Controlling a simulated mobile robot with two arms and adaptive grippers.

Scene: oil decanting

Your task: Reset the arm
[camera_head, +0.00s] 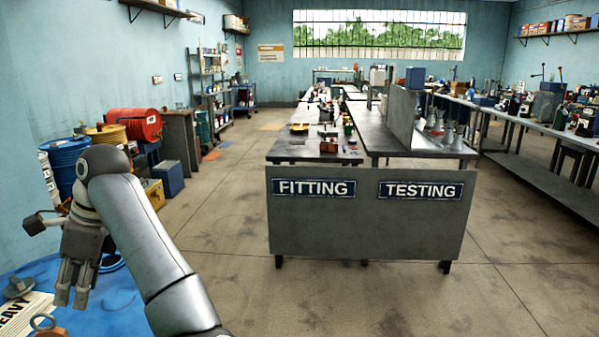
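My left arm comes in from the bottom and bends down at the left of the head view. My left gripper (72,298) hangs with its fingers pointing down, above a blue floor area at the lower left. Its two fingertips stand apart with a gap between them, and nothing shows between them. My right arm and gripper are not in the picture.
A workbench (367,220) marked FITTING and TESTING stands in the middle. A long bench (525,122) runs along the right. The floor between is clear.

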